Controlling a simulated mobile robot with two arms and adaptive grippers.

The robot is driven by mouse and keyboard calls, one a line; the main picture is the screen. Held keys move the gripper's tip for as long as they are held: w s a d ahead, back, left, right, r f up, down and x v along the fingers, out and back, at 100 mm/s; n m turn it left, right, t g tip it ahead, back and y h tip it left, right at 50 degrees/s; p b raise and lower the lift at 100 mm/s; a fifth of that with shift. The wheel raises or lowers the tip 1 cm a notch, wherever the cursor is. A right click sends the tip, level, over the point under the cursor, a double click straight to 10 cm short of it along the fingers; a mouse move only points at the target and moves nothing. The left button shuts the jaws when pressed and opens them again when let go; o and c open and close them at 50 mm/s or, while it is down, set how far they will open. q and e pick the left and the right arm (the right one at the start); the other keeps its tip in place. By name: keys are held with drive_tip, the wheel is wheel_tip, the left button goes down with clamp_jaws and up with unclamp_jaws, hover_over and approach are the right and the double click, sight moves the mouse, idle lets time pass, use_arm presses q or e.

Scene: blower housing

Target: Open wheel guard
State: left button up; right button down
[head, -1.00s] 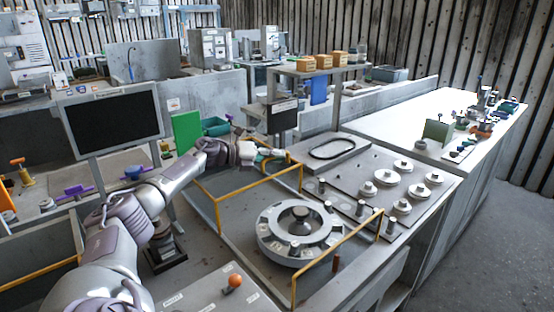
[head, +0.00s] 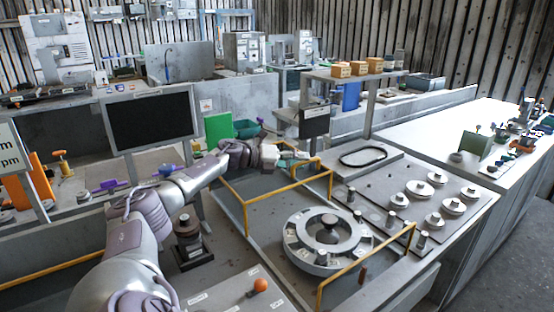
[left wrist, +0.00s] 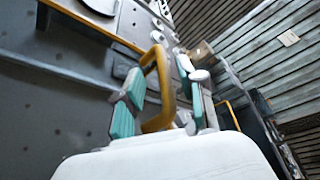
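The wheel guard appears as yellow tube rails on the grey bench; the far rail (head: 288,186) and near rail (head: 366,262) stand on either side of a round grey wheel (head: 327,241). In the left wrist view, a yellow bent bar (left wrist: 160,85) passes between the teal-padded fingers of the left gripper (left wrist: 162,108). The fingers stand apart, with a gap visible beside the bar. Firm contact cannot be made out. My right gripper is not in view.
A plate with several metal knobs (head: 433,219) lies right of the wheel. A black monitor (head: 150,118) stands behind my left arm. An orange ball-topped lever (head: 260,285) is in front. A shelf (head: 345,75) with small boxes stands behind the bench.

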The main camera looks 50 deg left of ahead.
use_arm(q)
drive_tip(key=r, duration=0.1)
hover_over(267, 177)
drive_tip(key=r+x, duration=0.1)
drive_tip(key=x, duration=0.2)
drive_tip(key=shift+s+f, duration=0.1)
drive_tip(key=shift+s+a, duration=0.25)
drive_tip(key=shift+s, duration=0.4)
drive_tip(key=shift+s+a+r, duration=0.35)
drive_tip(key=shift+s+r, duration=0.1)
drive_tip(key=shift+s, duration=0.2)
